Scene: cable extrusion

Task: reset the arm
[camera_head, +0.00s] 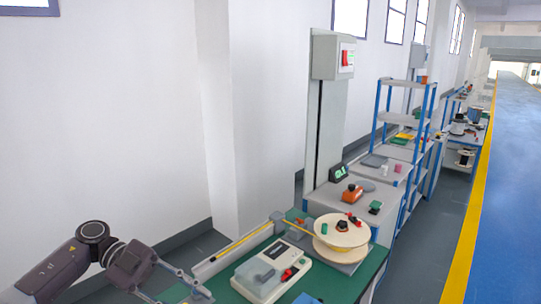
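My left arm comes in from the lower left. Its gripper (184,288) is low over the near left end of the green-topped bench (341,282), beside a long grey rail. The lower part of the gripper is close to the picture's bottom edge, and I cannot tell how far its fingers are apart. I see nothing clearly held in it. My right gripper is not in view.
A white and grey device (262,276) sits on the bench, right of the gripper. A grey rail (225,256) with a yellow cable leads to a cream spool (341,235). Grey cabinets and a blue shelf (405,120) stand behind. A blue floor lane (510,200) lies right.

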